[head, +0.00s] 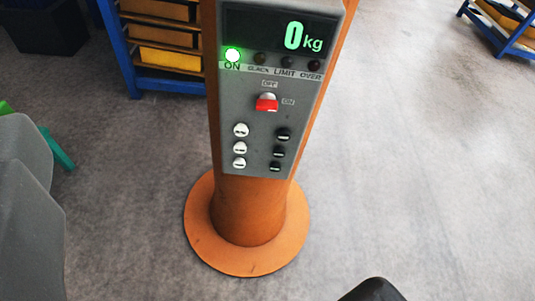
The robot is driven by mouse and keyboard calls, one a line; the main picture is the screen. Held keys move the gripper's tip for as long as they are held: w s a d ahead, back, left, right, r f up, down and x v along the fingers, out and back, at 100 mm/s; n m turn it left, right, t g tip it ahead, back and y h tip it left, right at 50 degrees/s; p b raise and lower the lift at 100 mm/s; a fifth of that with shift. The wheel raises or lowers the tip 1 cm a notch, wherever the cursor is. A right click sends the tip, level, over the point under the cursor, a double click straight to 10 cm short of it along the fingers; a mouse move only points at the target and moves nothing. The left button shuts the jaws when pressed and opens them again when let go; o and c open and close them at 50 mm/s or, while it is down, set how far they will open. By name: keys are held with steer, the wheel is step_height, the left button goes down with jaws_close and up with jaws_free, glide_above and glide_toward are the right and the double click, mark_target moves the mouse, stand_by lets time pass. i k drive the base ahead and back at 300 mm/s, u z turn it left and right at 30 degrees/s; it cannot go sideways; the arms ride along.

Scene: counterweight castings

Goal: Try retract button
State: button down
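A grey control panel (262,165) is fixed to an orange post (246,212) in the middle of the head view. It carries a column of white buttons (240,147) on the left and a column of black buttons (279,152) on the right. Their labels are too small to read, so I cannot tell which is the retract button. Above them is a red switch (267,103) with OFF and ON labels. The display (290,37) reads 0 kg, and the green ON lamp (232,55) is lit; the other lamps look dark. A dark tip (372,291) at the bottom edge may be my gripper; its fingers cannot be made out.
The post stands on a round orange base (247,267) on a grey floor. A blue rack (118,40) with orange and yellow trays stands behind left, another (510,42) at top right. Large grey shapes (25,200) fill the left edge. Floor to the right is clear.

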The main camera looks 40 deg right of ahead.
mark_target(279, 152)
steer(key=z, duration=0.05)
steer(key=k, duration=1.15)
steer(key=z, duration=0.5)
steer(key=i, duration=1)
steer(key=u, duration=0.05)
